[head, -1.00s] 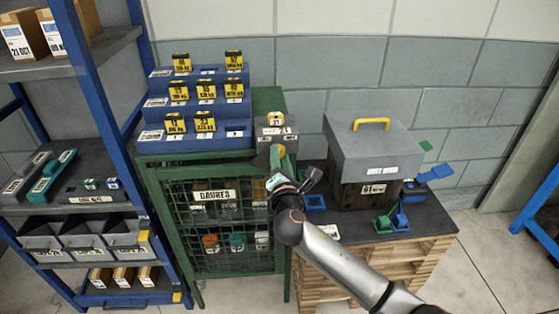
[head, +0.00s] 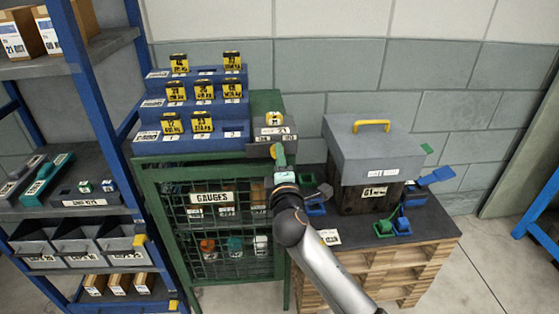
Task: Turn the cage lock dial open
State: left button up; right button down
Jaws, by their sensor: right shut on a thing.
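The green mesh cage (head: 212,265) carries a GAUGES label, and its door looks closed. At its upper right corner, below a grey box (head: 270,137), is a small green and yellow piece (head: 279,154) that I take for the lock dial's handle. My right gripper (head: 283,168) reaches up from the lower right and is shut on this piece. The gripper hides most of the dial, so I cannot read its setting. My left gripper is not in view.
Stepped blue racks (head: 190,140) with yellow-labelled blocks stand on the cage. To the right, a grey-lidded box (head: 373,150) with a yellow handle stands on a dark-topped pallet (head: 430,222) among small blue and green pieces. Blue shelving (head: 100,120) is close on the left.

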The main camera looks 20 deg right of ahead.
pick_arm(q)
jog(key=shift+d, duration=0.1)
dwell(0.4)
pick_arm(e)
jog(key=c, duration=0.8)
grip_release()
jog(key=shift+c, duration=0.2)
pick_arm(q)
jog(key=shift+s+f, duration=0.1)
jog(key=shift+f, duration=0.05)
pick_arm(e)
jog(key=o, duration=0.3)
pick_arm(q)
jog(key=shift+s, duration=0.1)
pick_arm(e)
jog(key=shift+o, duration=0.2)
